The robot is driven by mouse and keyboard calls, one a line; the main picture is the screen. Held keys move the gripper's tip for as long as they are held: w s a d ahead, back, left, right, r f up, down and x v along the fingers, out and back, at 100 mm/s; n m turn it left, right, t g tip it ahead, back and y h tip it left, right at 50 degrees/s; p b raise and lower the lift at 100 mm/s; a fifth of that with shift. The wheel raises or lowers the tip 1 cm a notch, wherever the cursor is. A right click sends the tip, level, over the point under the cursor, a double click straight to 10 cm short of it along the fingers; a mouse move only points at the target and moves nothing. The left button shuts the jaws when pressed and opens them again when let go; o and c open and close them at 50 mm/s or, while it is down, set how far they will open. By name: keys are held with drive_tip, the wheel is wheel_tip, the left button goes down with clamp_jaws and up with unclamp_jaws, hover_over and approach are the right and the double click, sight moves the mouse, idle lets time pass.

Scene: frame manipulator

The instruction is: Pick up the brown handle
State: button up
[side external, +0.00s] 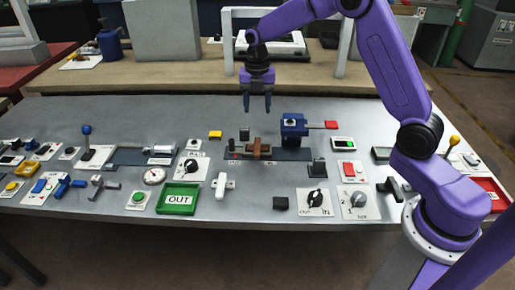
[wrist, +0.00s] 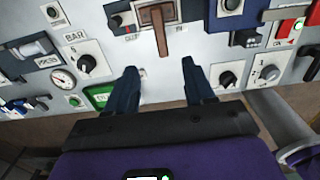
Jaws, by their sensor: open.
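The brown handle (side external: 256,149) stands on a dark slide base (side external: 287,155) near the middle of the grey panel table. In the wrist view, the brown handle (wrist: 161,35) is at the top centre, with a wide bar and a narrower part extending down the picture. My gripper (side external: 257,106) is open and empty, fingers pointing down, above the handle in the side view and apart from it. In the wrist view, the two dark fingers (wrist: 159,70) are spread, and the handle shows beyond the gap between their tips.
A blue block (side external: 294,125) with a red tab stands just right of the handle. A yellow block (side external: 215,134) is to the left. A green OUT tray (side external: 178,198), a white lever (side external: 221,185) and dial plates (side external: 315,199) are nearer the front edge. Several levers crowd the left side.

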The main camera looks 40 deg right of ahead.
sight(257, 145)
wheel_tip(257, 145, down, 16)
drive_tip(key=shift+f, duration=0.15)
clamp_jaws()
idle(0.6)
